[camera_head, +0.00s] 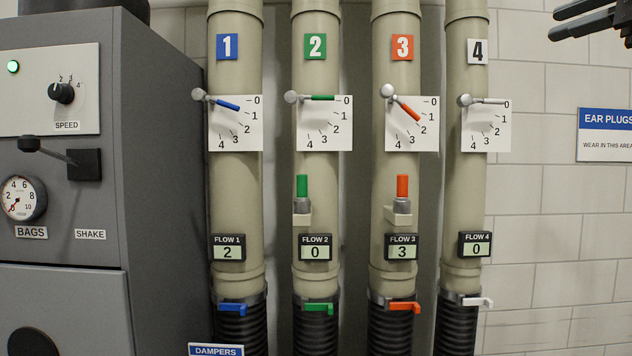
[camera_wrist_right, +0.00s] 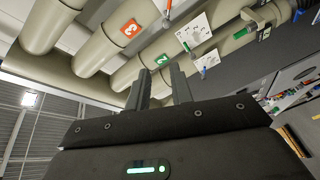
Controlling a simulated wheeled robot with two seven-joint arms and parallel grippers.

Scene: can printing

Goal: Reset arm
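My right gripper (camera_head: 562,22) shows at the top right corner of the head view, in front of the white block wall. Its two dark fingers point left, with a gap between them and nothing held. In the right wrist view, the fingers of this gripper (camera_wrist_right: 160,88) stand apart, and pipes 2 and 3 lie beyond them. It is well to the right of the pipes and touches nothing that I can see. My left gripper is in neither view.
Pipe 1 (camera_head: 236,190), pipe 2 (camera_head: 318,168), pipe 3 (camera_head: 397,165) and pipe 4 (camera_head: 462,195) carry damper handles and flow displays reading 2, 0, 3, 0. A grey machine (camera_head: 158,150) stands left. An ear plugs sign (camera_head: 604,135) hangs right.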

